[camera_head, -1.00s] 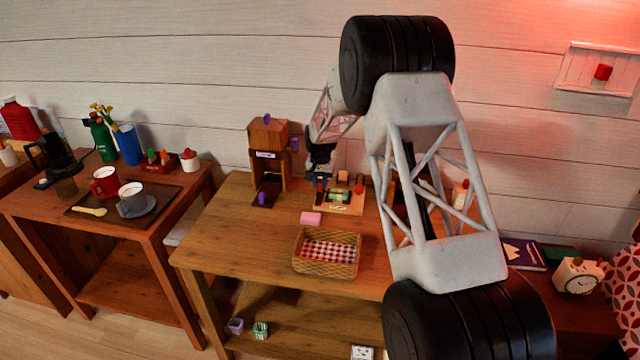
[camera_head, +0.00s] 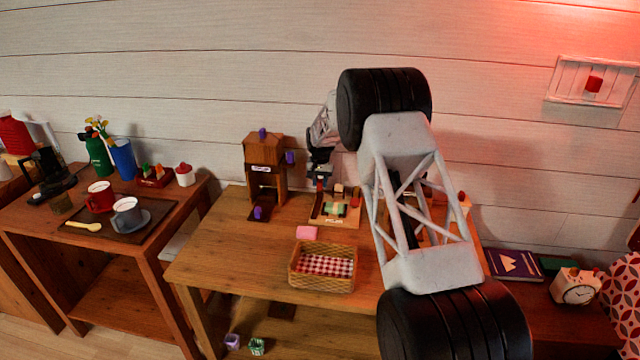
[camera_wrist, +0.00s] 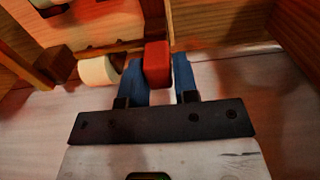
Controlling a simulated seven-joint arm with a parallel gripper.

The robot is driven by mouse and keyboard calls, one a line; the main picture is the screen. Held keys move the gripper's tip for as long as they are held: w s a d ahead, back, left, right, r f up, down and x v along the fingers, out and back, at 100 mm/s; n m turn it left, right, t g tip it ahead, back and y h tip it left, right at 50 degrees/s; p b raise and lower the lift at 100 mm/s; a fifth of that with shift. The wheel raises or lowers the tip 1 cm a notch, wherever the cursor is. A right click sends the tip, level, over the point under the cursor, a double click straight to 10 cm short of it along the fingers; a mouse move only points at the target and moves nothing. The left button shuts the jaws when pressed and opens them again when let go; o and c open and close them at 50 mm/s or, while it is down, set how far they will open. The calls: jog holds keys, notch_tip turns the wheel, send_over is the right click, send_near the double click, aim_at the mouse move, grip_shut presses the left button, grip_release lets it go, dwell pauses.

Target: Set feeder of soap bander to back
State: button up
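The soap bander is a small light-wood device (camera_head: 324,221) at the back of the wooden table, with a green-wrapped piece in its middle. My gripper (camera_head: 319,184) is low over its back left corner. In the wrist view, the blue fingers of my gripper (camera_wrist: 160,82) stand on both sides of a red block (camera_wrist: 157,58) and appear closed on it. I cannot tell for sure whether this block is the feeder's handle. A pale roll (camera_wrist: 98,72) lies left of the fingers. My arm hides the table right of the bander.
A wooden tower with purple knobs (camera_head: 264,152) stands left of the bander. The table's left front (camera_head: 225,265) is clear. The wall is close behind.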

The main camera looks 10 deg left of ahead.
jog(key=o, duration=0.3)
jog(key=shift+s, duration=0.1)
jog(key=shift+o, duration=0.2)
jog(key=shift+r, duration=0.1)
jog(key=shift+r, duration=3.75)
jog(key=shift+r, duration=0.1)
